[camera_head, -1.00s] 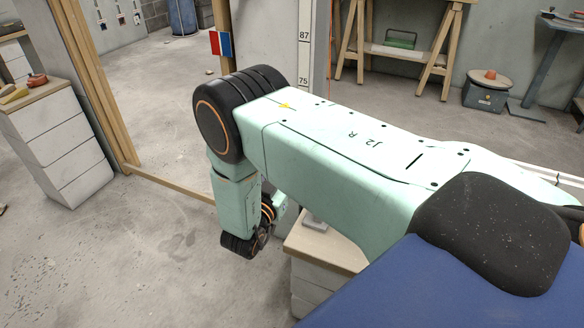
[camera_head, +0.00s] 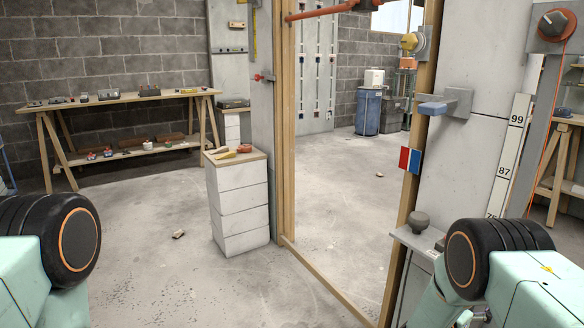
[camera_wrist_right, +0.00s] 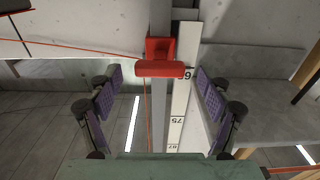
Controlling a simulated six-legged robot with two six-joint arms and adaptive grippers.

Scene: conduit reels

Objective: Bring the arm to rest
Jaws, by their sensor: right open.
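My right arm shows at the lower right of the head view, with a black, orange-ringed joint, and its gripper is outside that view. In the right wrist view my right gripper (camera_wrist_right: 160,88) is open, its purple-padded fingers wide apart and nothing between the pads. A red block (camera_wrist_right: 160,57) on a grey upright bar (camera_wrist_right: 159,105) shows between and beyond the fingers; I cannot tell how far off it is. My left arm shows only as a joint and link at the lower left of the head view; its gripper is out of view.
A white drawer cabinet (camera_head: 240,205) stands mid-floor beside a wooden frame (camera_head: 288,130). A grey wall panel with a small shelf (camera_head: 418,240), a blue-ended bracket (camera_head: 447,108) and a number strip (camera_head: 508,150) is close by my right arm. A workbench (camera_head: 125,97) stands far left.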

